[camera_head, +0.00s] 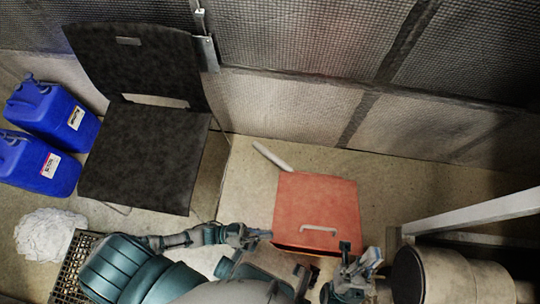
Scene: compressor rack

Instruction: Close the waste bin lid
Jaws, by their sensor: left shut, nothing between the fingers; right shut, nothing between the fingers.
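The waste bin (318,200) is orange-red and stands on the floor right of centre. Its broad red face, with a pale handle (319,230) near the front edge, faces up toward me. I cannot tell for sure whether the lid is fully down; a dark strip shows under the front edge. My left gripper (262,236) is shut and empty at the bin's front left corner. My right gripper (346,248) is shut and empty just in front of the bin's front right corner. Contact with the bin is unclear for both. My own body hides the bin's lower front.
A black chair (145,165) stands left, beside blue canisters (55,115). A white crumpled cloth (48,235) and a dark grate (75,270) lie lower left. A pale cylinder (455,275) and metal beam (475,213) are at right. A mesh wall (290,105) closes the back.

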